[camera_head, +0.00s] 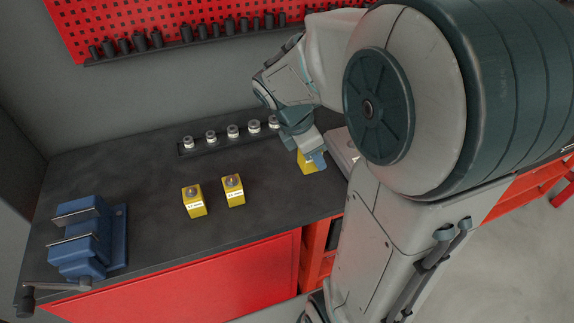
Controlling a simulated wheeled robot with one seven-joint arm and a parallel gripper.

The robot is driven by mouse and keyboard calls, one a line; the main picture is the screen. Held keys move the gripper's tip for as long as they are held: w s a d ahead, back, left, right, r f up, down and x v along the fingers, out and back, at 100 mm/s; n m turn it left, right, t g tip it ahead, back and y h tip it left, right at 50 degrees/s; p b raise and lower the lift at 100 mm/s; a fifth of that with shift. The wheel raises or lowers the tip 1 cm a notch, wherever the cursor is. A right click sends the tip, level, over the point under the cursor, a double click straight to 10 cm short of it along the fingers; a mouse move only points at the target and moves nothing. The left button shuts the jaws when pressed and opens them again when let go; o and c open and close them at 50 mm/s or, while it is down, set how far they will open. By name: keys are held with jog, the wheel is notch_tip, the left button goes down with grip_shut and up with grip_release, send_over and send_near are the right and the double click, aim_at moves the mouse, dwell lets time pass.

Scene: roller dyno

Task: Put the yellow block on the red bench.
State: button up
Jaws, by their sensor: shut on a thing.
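My gripper (314,161) is shut on a yellow block (305,165) near the right end of a bench. The block is partly hidden by the gripper, and I cannot tell whether it touches the surface below. The bench has a dark top (135,175) and a red front (200,285). Two more yellow blocks, one at the left (194,202) and one at the right (233,190), stand upright on the dark top, each with a metal knob and a white label. Another red bench-like structure (538,187) shows partly behind my arm at the right.
A blue vise (88,238) sits at the bench's left end. A dark rack (221,141) with several metal pieces lies at the back. A light grey object (341,146) is close beside my gripper. A red pegboard (130,22) hangs above. The left middle of the top is clear.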

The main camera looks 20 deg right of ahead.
jog(key=w+a+f, duration=0.1)
jog(key=a, duration=0.1)
jog(key=w+a+f, duration=0.1)
jog(key=a+f, duration=0.1)
jog(key=a, duration=0.1)
jog(key=w+a+f, duration=0.2)
jog(key=a, duration=0.1)
jog(key=shift+a+f, duration=0.15)
jog(key=shift+f, duration=0.05)
jog(key=shift+f+p, duration=0.3)
jog(key=shift+f, duration=1.75)
jog(key=shift+w, duration=0.1)
jog(key=shift+f, duration=0.2)
jog(key=o, duration=1.3)
jog(key=shift+o, duration=0.2)
